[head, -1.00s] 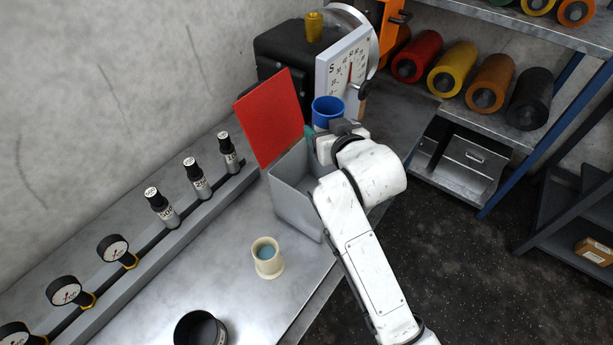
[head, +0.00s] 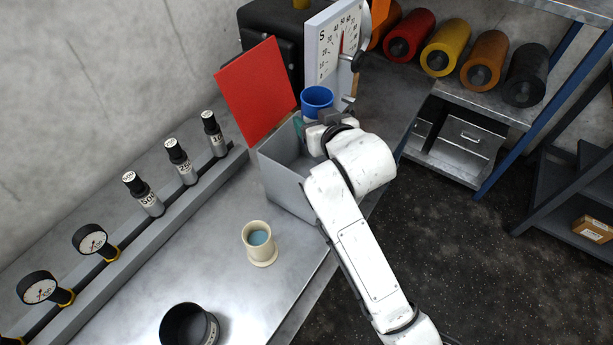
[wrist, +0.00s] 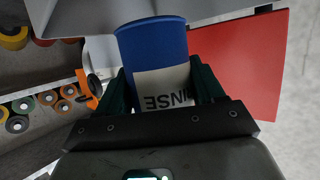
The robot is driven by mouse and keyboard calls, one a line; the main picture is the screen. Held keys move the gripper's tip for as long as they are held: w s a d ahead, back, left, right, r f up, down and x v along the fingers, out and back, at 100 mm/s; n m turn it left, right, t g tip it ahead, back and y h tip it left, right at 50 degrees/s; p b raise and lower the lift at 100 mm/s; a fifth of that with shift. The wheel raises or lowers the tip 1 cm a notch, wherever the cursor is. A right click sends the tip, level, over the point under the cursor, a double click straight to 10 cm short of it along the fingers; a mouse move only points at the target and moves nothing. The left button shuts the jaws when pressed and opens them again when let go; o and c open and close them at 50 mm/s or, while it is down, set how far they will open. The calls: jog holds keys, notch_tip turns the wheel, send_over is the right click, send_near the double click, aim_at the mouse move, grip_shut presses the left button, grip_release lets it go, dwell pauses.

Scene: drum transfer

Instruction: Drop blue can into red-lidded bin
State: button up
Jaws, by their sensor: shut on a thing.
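The blue can (head: 317,98) is held upright by my gripper (head: 322,124) above the back right part of the grey bin. In the wrist view the blue can (wrist: 152,48) sits between the two dark green fingers of my gripper (wrist: 152,80), with a white label reading "RINSE" in part. The grey bin (head: 292,191) stands on the bench with its red lid (head: 256,90) raised open at the left and back. The red lid (wrist: 240,65) also shows at the right in the wrist view. My arm hides part of the bin's opening and right side.
A cream cup (head: 260,244) with blue contents and a black round container (head: 188,325) stand on the bench. Gauges and black bottles line a rail at left. A dial scale (head: 334,45) stands close behind the can. Coloured rolls lie on a shelf at right.

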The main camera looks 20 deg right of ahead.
jog(key=o, duration=1.3)
jog(key=shift+o, duration=0.2)
jog(key=b+v, duration=0.1)
jog(key=v, duration=0.9)
jog(key=shift+s+r, duration=0.25)
jog(key=shift+s, duration=0.1)
